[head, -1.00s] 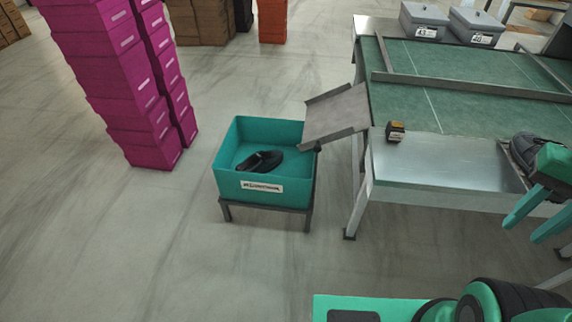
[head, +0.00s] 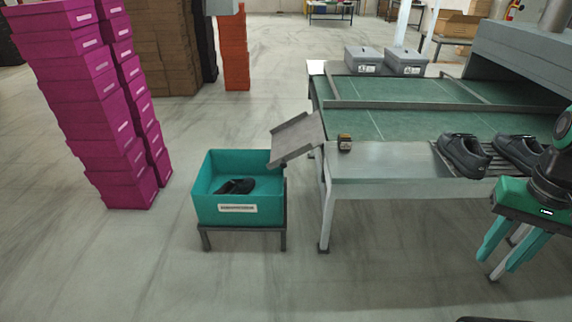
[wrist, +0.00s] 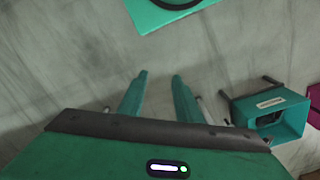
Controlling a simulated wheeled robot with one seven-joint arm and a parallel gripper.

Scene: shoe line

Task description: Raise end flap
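The end flap (head: 297,137) is a grey metal plate with raised side edges at the left end of the green conveyor belt (head: 390,124). It slopes down to the left, and its low end is over the rim of a teal bin (head: 238,208). A dark shoe (head: 237,186) lies in the bin. My gripper (head: 498,262) is at the right of the head view, in front of the bench and well apart from the flap. Its teal fingers are spread with nothing between them, as the wrist view (wrist: 160,76) also shows. The flap is not clear in the wrist view.
Dark shoes (head: 463,155) stand on a rack at the right. Grey lidded boxes (head: 363,60) stand behind the belt. Magenta boxes (head: 100,110) are stacked at left. The floor before the bench is clear.

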